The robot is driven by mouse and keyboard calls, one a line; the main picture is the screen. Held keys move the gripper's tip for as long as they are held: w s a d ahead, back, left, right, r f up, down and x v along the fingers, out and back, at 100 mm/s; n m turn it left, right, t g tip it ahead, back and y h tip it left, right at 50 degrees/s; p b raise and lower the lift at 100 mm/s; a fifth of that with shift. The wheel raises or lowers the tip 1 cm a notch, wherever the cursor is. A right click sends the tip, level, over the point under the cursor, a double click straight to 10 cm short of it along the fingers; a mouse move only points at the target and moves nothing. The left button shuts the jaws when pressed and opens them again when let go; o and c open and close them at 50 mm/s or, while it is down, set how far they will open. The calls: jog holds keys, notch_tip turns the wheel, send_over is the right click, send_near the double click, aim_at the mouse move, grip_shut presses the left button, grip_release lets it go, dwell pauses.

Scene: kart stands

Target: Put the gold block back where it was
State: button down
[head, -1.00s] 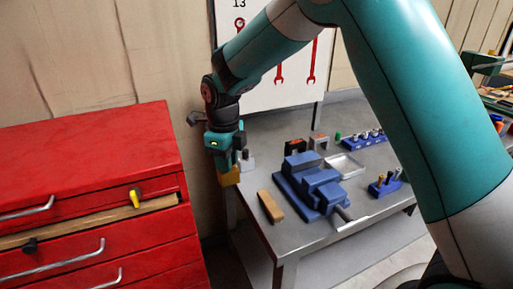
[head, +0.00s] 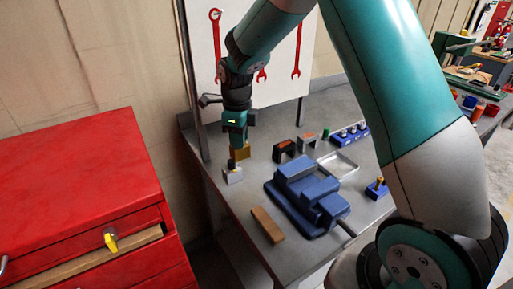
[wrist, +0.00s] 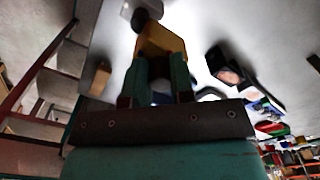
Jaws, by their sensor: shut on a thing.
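The gold block (head: 241,153) is in my gripper (head: 236,145), which is shut on it above the left back part of the grey workbench (head: 222,192). A small light grey block with a dark knob (head: 232,174) stands on the bench just below and left of the gold block in the head view. I cannot tell whether the two touch. In the wrist view the gold block (wrist: 162,42) sits between the fingers (wrist: 158,85), with a dark round knob (wrist: 140,18) close to its far end.
A blue vise (head: 305,190) and a wooden block (head: 267,224) stand in front on the bench. Dark blocks (head: 284,150), a metal tray (head: 337,164) and a blue holder (head: 346,136) lie to the right. A red drawer cabinet (head: 75,190) stands left.

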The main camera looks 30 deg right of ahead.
jog(key=d+p, duration=0.1)
jog(key=d, duration=0.5)
jog(key=shift+a+f+p, duration=0.15)
jog(key=shift+f+p, duration=0.55)
jog(key=shift+f, duration=2.8)
jog(key=shift+f, duration=0.1)
jog(key=c, duration=1)
grip_release()
